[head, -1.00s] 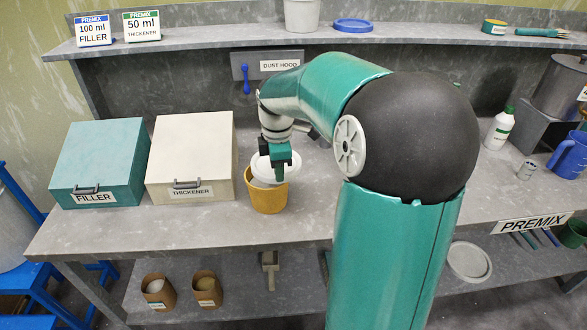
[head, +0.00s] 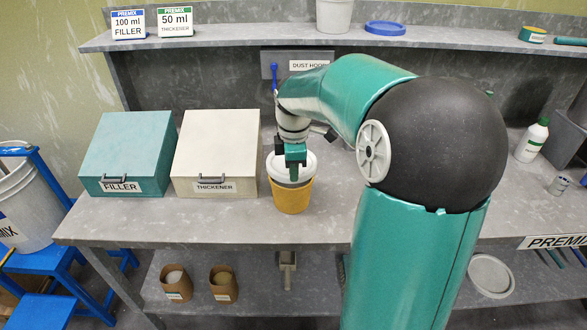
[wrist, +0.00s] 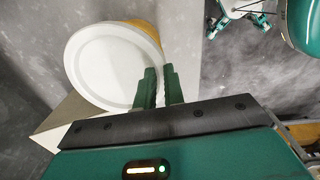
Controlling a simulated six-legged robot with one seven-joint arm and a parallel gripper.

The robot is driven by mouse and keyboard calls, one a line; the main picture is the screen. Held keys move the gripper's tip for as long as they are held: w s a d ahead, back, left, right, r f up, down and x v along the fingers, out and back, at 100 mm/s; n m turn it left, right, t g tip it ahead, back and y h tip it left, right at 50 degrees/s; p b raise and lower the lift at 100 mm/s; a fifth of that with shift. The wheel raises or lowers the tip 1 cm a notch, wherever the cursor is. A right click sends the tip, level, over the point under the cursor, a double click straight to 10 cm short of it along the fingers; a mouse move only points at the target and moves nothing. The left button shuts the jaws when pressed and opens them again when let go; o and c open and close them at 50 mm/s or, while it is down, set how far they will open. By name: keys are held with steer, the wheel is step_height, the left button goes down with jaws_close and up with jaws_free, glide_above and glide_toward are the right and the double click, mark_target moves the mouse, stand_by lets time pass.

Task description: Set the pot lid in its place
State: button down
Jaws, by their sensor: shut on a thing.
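My gripper (head: 295,168) is shut on the rim of the white round pot lid (head: 309,166). The lid is held at the top of a mustard-yellow pot (head: 292,199) on the grey bench and hides most of its opening. In the wrist view the green fingers (wrist: 160,87) pinch the edge of the lid (wrist: 112,66), and a strip of the yellow pot (wrist: 149,32) shows behind it. I cannot tell whether the lid touches the pot's rim.
A teal FILLER box (head: 127,150) and a cream THICKENER box (head: 216,150) stand left of the pot. A blue scoop (head: 275,78) hangs behind. Two brown cups (head: 223,285) and a grey scoop (head: 287,272) are on the lower shelf. Bench around the pot's front is clear.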

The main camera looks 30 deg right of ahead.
steer(key=shift+f, duration=0.1)
stand_by(0.4)
steer(key=shift+f, duration=1.45)
steer(key=c, duration=1.1)
jaws_free()
steer(key=shift+r, duration=4)
